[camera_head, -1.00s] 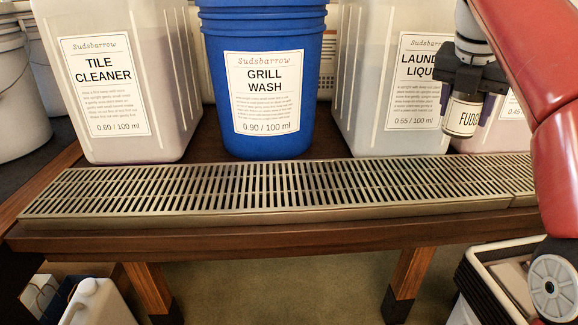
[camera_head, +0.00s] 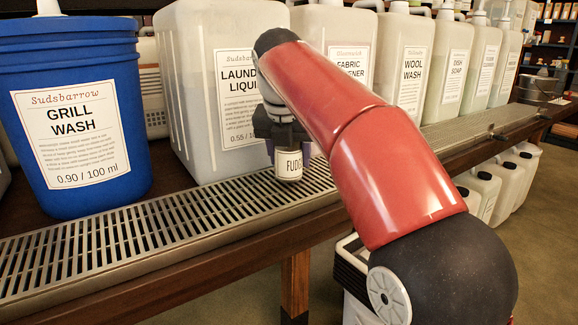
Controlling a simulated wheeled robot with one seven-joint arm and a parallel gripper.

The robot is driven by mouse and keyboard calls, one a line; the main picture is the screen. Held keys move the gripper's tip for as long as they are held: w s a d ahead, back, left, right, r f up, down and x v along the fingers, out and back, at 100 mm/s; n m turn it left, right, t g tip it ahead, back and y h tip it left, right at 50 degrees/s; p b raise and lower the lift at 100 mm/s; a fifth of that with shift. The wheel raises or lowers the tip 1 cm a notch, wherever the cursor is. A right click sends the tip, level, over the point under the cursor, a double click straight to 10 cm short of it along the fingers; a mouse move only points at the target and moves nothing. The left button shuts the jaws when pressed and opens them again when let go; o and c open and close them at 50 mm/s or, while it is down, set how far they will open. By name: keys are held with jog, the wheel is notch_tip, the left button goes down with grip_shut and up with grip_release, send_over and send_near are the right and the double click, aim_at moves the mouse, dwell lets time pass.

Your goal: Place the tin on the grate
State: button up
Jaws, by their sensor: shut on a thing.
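The tin (camera_head: 289,166) is small, with a cream label reading "FUDG", and its lower part shows below my gripper. My gripper (camera_head: 288,150) points down and is shut on the tin, which is upright. The slotted metal grate (camera_head: 130,235) runs along the shelf's front edge. The tin's base is over the grate, in front of the laundry liquid container; it looks at or just above the slots, and I cannot tell whether it touches. My red arm hides part of the grate to the right.
The blue grill wash bucket (camera_head: 75,120) and the white laundry liquid container (camera_head: 205,95) stand behind the grate. More white containers (camera_head: 405,70) line the shelf to the right. The grate's left stretch is clear. White jugs (camera_head: 510,180) stand below the shelf.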

jog(key=shift+f, duration=0.55)
jog(key=shift+r, duration=0.1)
jog(key=o, duration=1)
jog(key=shift+o, duration=0.2)
jog(key=p+v, duration=0.5)
jog(key=v, duration=0.7)
